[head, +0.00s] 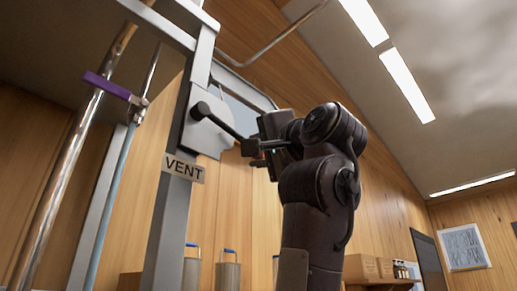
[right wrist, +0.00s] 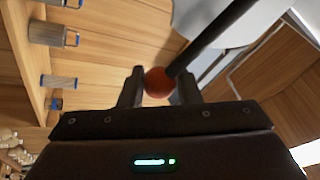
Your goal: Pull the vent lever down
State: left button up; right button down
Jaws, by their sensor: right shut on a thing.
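The vent lever (head: 220,122) is a dark rod on a pale plate (head: 205,135) fixed to a grey post, above a "VENT" sign (head: 184,169). It slopes down to the right from its round pivot. In the right wrist view the rod (right wrist: 210,45) ends in an orange-red ball knob (right wrist: 157,83). My right gripper (head: 252,153) is at the rod's free end, shut on the knob, which shows between its two fingers in the wrist view (right wrist: 158,88). The gripper hides the knob in the head view. My left gripper is not in view.
Left of the post stand pipes, one with a purple handle (head: 107,86). The grey post (head: 168,235) stands close to the lever. Metal canisters (head: 229,272) with blue handles are behind it along the wood wall. A shelf with boxes (head: 361,267) is at lower right.

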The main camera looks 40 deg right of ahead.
jog(key=shift+a+f+m+g+h+b, duration=0.35)
jog(key=shift+f+m+b, duration=0.15)
jog(key=shift+f+m, duration=0.4)
jog(key=shift+a+f+m+g+h+b, duration=0.3)
jog(key=shift+f+m+b, duration=0.35)
jog(key=shift+m, duration=0.3)
jog(key=shift+a+f+m+g+h+b, duration=0.25)
jog(key=shift+a+f+m+h+b, duration=0.15)
jog(key=shift+f+m, duration=0.5)
jog(key=c, duration=1.4)
grip_release()
jog(key=o, duration=0.3)
jog(key=shift+w+a+r, duration=0.1)
jog(key=shift+w+a, duration=0.1)
jog(key=shift+o, duration=0.2)
jog(key=b+v, duration=0.3)
jog(key=v, duration=0.4)
jog(key=shift+s, duration=0.4)
